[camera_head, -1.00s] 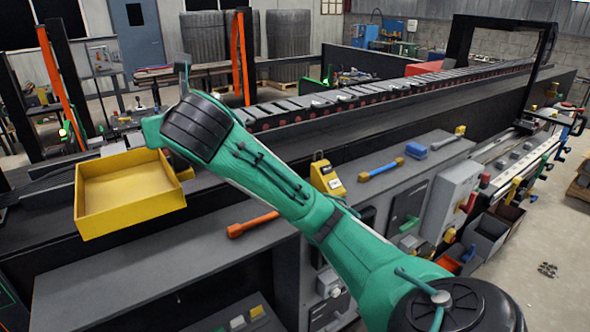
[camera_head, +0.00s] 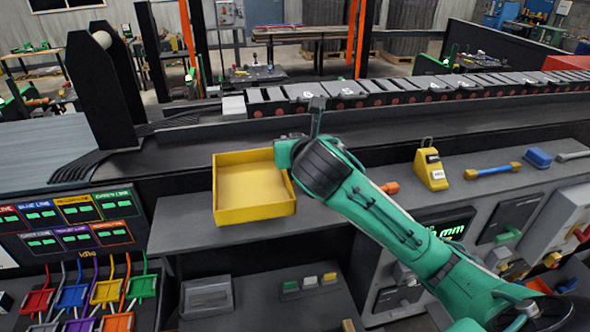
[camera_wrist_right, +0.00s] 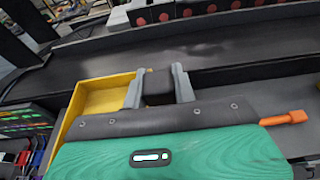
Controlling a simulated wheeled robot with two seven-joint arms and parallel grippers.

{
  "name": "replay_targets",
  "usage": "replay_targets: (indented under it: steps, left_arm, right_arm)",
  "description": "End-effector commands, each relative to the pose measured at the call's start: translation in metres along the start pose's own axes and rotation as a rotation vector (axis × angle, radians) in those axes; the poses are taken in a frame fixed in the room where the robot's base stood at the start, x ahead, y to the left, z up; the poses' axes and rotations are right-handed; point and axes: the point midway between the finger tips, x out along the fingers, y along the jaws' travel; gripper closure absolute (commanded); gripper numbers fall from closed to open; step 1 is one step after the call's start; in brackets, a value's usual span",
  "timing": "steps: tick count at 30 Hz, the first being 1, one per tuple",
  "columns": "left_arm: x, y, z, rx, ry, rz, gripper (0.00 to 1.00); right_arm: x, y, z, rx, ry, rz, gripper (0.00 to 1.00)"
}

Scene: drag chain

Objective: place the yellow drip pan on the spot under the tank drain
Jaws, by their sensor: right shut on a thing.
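The yellow drip pan (camera_head: 253,187) is a shallow, empty, open square tray. It is in the middle of the head view, over the grey shelf, and looks about level. I cannot tell whether it touches the shelf. My right gripper (camera_head: 284,155), on the green arm, is shut on the pan's right side near its back corner. In the right wrist view the pan (camera_wrist_right: 97,98) shows to the left of the gripper (camera_wrist_right: 158,88), partly hidden by the wrist. The tank drain and the spot under it are not recognisable. My left gripper is not in view.
A grey shelf (camera_head: 180,222) runs below a black conveyor-like track (camera_head: 225,140). An orange handle (camera_head: 390,187), a yellow device (camera_head: 431,172) and a blue-and-yellow tool (camera_head: 493,170) lie to the right. A label panel (camera_head: 68,222) with coloured connectors is at the lower left.

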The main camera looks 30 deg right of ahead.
Motion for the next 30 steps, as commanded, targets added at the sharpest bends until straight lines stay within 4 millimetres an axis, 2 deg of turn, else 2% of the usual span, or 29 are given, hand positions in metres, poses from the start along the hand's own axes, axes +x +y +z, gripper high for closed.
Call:
replay_targets:
  steps: [3, 9, 14, 24, 30]
  left_arm:
    - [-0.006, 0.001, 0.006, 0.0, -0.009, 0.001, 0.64]
    - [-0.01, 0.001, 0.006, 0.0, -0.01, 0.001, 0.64]
    - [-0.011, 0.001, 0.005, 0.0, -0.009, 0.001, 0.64]
    - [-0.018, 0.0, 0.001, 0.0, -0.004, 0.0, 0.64]
    - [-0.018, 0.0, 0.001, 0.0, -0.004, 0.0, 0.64]
  right_arm:
    - [0.006, 0.0, -0.018, 0.001, 0.004, 0.0, 1.0]
    - [0.013, 0.0, -0.041, 0.001, 0.001, 0.0, 1.0]
    - [0.015, 0.0, -0.048, 0.002, -0.001, 0.001, 1.0]
    - [0.025, 0.0, -0.079, 0.001, 0.0, 0.0, 1.0]
    - [0.025, 0.0, -0.081, 0.002, -0.002, 0.0, 1.0]
